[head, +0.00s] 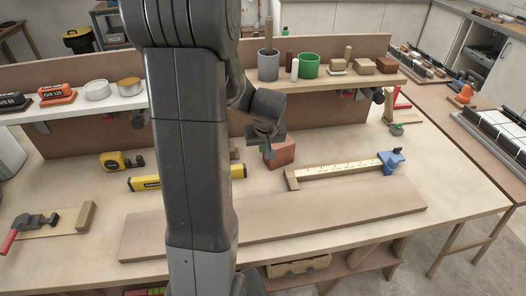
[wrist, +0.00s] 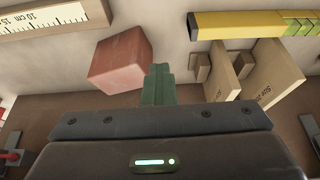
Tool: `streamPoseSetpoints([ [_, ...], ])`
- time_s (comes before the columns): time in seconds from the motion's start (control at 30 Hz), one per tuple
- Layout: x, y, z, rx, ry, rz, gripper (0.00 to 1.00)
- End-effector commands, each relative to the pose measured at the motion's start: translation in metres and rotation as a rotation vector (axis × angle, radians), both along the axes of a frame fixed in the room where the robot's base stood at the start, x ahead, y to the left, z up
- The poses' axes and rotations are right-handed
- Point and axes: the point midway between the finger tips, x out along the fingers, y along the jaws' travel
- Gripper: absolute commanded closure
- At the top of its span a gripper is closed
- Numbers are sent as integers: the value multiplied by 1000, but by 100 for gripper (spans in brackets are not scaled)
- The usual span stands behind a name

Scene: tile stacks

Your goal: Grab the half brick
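The half brick looks to be the reddish block (head: 283,153) on the workbench, just behind the left end of the wooden ruler gauge. Whether the fingers touch the block cannot be told.
The ruler gauge (head: 335,172) with a blue end lies right of the block. A yellow level (head: 149,183) lies to the left, partly behind my arm. A long board (head: 330,221) lies in front. Small wooden pieces (wrist: 224,75) stand right of my fingers. A raised shelf (head: 330,82) runs behind.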

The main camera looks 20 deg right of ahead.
Motion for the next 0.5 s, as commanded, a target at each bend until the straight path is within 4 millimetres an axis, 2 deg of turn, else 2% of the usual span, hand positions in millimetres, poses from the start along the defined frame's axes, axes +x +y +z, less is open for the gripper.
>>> streamPoseSetpoints([
  [0.13, -2, 0, 8, -2, -5, 1, 100],
  [0.37, -1, 0, 9, -4, -6, 1, 100],
  [0.5, -1, 0, 10, -4, -6, 2, 73],
])
